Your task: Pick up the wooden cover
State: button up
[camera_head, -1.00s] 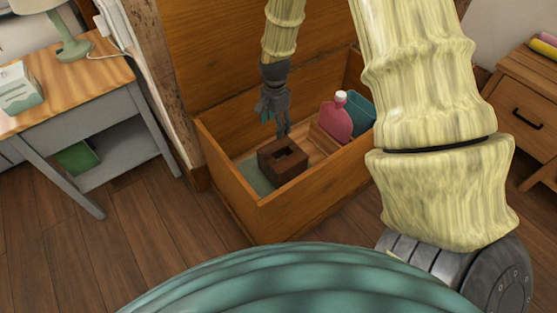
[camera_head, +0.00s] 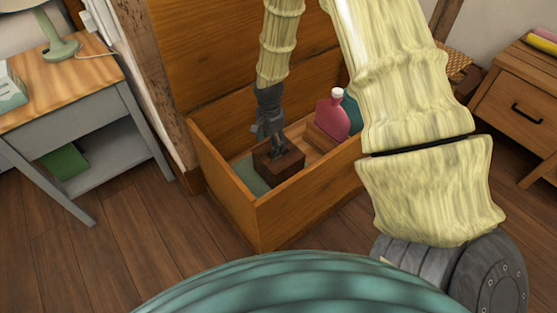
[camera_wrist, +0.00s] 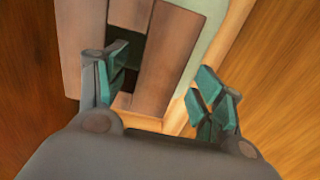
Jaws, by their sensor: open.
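The wooden cover is a dark brown box (camera_head: 287,170) with an opening in its top, standing inside the wooden chest (camera_head: 224,190). In the wrist view, its top (camera_wrist: 165,62) shows planks around a dark opening. My gripper (camera_head: 276,152) is at the cover's top, pointing down. In the wrist view, my gripper (camera_wrist: 160,92) is open, with the left finger over the opening and the right finger beyond the cover's right edge. One plank lies between the fingers. I cannot tell how deep the fingertips are or whether they touch it.
A pink bottle (camera_head: 332,118) and a teal item (camera_head: 351,112) stand in the chest to the right of the cover. A pale green flat piece (camera_head: 250,178) lies on the chest floor to its left. The chest walls enclose the space around my gripper.

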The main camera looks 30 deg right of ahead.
jog(key=shift+f, duration=0.5)
grip_shut()
